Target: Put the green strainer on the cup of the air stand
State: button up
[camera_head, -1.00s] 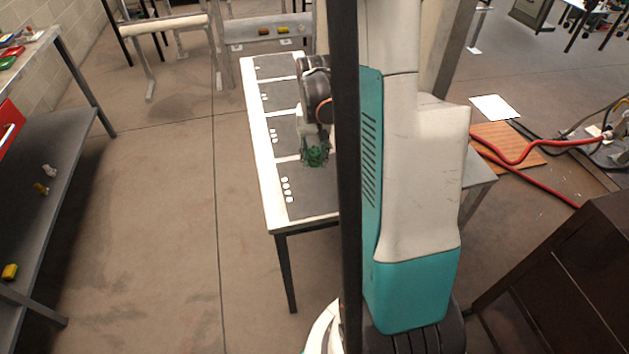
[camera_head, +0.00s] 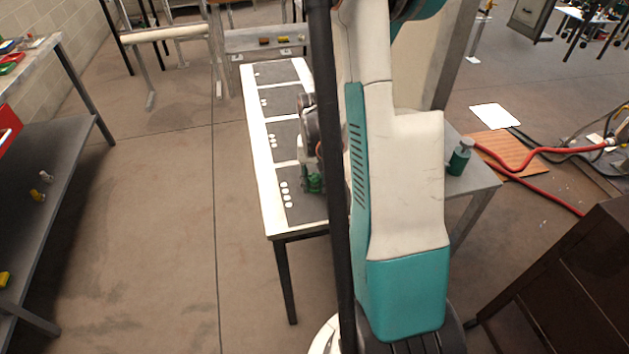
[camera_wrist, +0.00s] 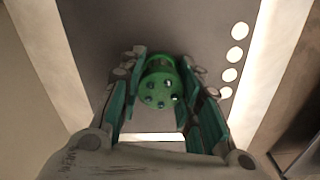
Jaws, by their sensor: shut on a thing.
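The green strainer (camera_wrist: 160,84) is a short round piece with several dark holes in its face. In the wrist view it sits between the fingertips of my gripper (camera_wrist: 163,78), which is shut on it. In the head view the strainer (camera_head: 315,183) shows as a small green patch below my gripper (camera_head: 312,172), over the near dark panel of the table; the gap to the panel is hard to judge. A dark green cylinder with a grey top (camera_head: 460,158) stands at the table's right side; I cannot tell if it is the air stand. No cup is clearly visible.
The long table (camera_head: 258,170) has dark panels marked with white dots (camera_head: 286,194). A grey shelf (camera_head: 50,180) stands at left, a brown cabinet (camera_head: 570,270) at right. Red hoses (camera_head: 515,165) lie on the floor.

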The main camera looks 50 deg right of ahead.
jog(key=shift+f, duration=0.2)
jog(key=o, duration=1.1)
jog(key=shift+r, duration=0.1)
jog(key=shift+r, duration=0.1)
